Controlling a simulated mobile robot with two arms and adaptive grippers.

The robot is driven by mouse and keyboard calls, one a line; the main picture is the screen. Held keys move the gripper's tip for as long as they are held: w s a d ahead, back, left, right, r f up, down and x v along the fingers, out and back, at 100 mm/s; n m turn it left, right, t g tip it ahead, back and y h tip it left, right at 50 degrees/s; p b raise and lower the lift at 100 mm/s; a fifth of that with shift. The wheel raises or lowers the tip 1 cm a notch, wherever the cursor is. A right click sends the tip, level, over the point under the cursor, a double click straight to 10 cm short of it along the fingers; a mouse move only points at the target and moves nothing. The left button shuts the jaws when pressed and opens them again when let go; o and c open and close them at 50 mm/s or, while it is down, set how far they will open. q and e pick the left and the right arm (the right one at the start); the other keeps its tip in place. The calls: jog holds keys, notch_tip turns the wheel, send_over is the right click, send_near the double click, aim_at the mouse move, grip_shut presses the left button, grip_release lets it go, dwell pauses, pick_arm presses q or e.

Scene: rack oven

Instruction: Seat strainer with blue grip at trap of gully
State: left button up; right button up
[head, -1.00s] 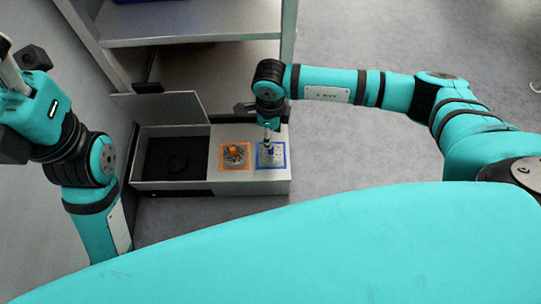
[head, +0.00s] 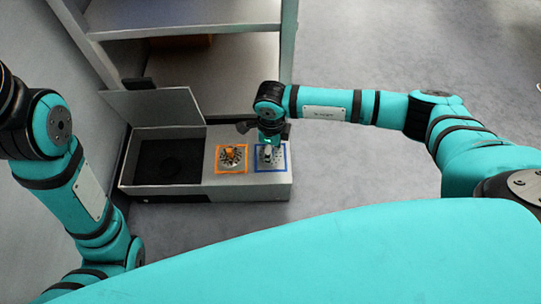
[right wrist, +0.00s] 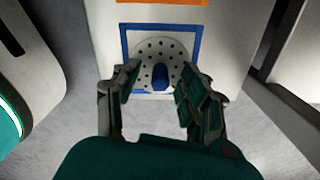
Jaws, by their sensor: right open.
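The strainer with the blue grip (right wrist: 160,76) is a pale round plate with holes. It lies flat inside a blue square outline on top of a low box, and in the head view (head: 277,157) my gripper partly covers it. My right gripper (right wrist: 157,82) is open and empty, its fingers to either side of the blue grip as seen from the wrist. I cannot tell whether they touch it. The gully is the dark open trough (head: 150,177) at the box's left end, with a faint round trap (head: 174,163) in its floor. My left gripper is out of view.
A second strainer with an orange grip (head: 232,155) lies inside an orange square, between the blue one and the trough. A raised grey panel (head: 150,107) stands behind the trough. A metal rack (head: 190,25) rises behind the box. Floor to the right is clear.

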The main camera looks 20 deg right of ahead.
grip_shut()
jog(key=shift+r, duration=0.1)
dwell(0.3)
